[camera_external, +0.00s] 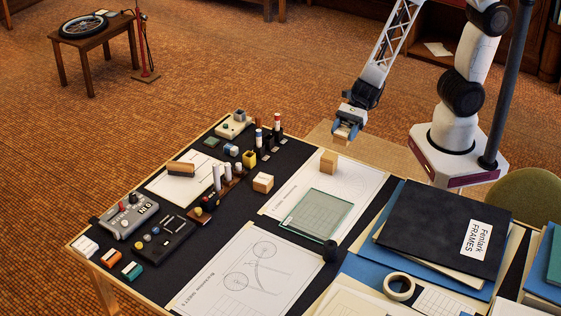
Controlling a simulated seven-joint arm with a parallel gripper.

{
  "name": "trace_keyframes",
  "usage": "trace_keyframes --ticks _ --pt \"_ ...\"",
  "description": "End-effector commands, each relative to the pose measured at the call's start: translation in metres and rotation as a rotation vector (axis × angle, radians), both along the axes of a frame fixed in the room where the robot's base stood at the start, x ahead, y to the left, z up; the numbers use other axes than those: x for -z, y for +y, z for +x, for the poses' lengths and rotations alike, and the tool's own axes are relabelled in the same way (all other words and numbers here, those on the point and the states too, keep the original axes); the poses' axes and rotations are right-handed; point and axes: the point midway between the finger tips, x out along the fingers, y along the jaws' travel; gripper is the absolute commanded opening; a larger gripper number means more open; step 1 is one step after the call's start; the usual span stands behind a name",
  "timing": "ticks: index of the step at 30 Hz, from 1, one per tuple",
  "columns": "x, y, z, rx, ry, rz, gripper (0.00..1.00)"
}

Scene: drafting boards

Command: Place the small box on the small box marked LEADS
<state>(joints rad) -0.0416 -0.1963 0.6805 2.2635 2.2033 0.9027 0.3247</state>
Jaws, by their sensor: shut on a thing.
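My gripper (347,131) is at the top centre, over the far edge of the table. It is shut on a small tan box (341,139), which is held in the air and partly hidden by the fingers. A small tan box with a pale front (263,183) sits on the black mat, left of and below my gripper in the picture. Any lettering on it is too small to read. Another small plain tan box (329,161) appears on the drawing sheet below my gripper. I cannot tell which one is marked LEADS.
A clear glass plate (315,214) lies on the drawing sheet. Upright pen-like pieces (268,137), a yellow cup (249,159) and a grey device (130,215) stand left. A dark folder (445,230) and tape roll (398,287) are right. Bare mat surrounds the pale-fronted box.

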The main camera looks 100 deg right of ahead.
Motion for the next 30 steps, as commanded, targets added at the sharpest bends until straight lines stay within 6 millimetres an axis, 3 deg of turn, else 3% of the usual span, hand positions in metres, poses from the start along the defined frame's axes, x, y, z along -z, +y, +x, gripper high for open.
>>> trace_keyframes --ticks 6,13,19,30 --pt "0.002 -0.025 -0.059 0.015 0.002 0.009 0.3" --pt "0.004 -0.037 -0.101 0.022 0.003 0.017 0.3" --pt "0.005 -0.04 -0.114 0.024 0.003 0.021 0.3" --pt "0.006 -0.04 -0.114 0.023 0.004 0.021 0.3"
